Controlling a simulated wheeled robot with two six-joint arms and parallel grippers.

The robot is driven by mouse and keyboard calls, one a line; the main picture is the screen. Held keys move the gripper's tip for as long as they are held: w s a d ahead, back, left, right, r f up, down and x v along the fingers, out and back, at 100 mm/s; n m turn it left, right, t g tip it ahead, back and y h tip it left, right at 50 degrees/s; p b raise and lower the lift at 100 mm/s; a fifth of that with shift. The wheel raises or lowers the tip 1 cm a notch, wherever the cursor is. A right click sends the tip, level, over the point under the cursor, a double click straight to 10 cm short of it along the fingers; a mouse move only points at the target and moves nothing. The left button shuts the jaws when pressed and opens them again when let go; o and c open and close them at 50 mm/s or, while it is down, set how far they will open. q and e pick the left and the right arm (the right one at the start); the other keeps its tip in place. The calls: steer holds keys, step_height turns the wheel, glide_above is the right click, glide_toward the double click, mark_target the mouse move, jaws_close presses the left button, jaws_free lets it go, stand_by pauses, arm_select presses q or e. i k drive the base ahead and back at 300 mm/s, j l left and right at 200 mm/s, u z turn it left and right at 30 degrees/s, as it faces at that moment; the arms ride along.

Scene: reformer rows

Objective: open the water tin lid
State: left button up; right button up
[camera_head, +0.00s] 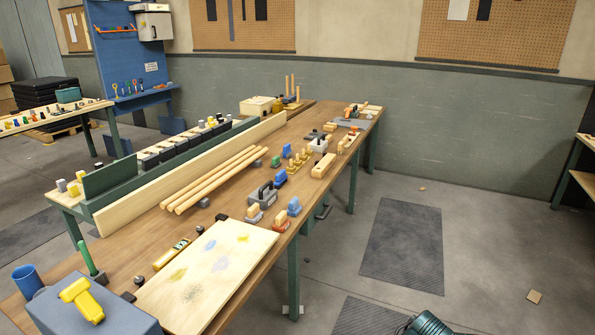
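I cannot pick out for certain a water tin or its lid. A teal ribbed round object (430,323) with a thin dark handle or wire at its left is cut off by the bottom edge, on the floor at the right; I cannot tell whether it is the tin. A cream box (257,106) with a closed-looking top stands at the far end of the long bench. Neither of my grippers is in view.
Floor with a dark mat (403,245) is open at the right.

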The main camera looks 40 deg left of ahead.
mark_target(263, 188)
steer(key=i+u, duration=0.4)
steer(key=i, duration=0.4)
steer(key=i+l+u, duration=0.15)
steer(key=i+u, duration=0.25)
steer(key=i, duration=0.4)
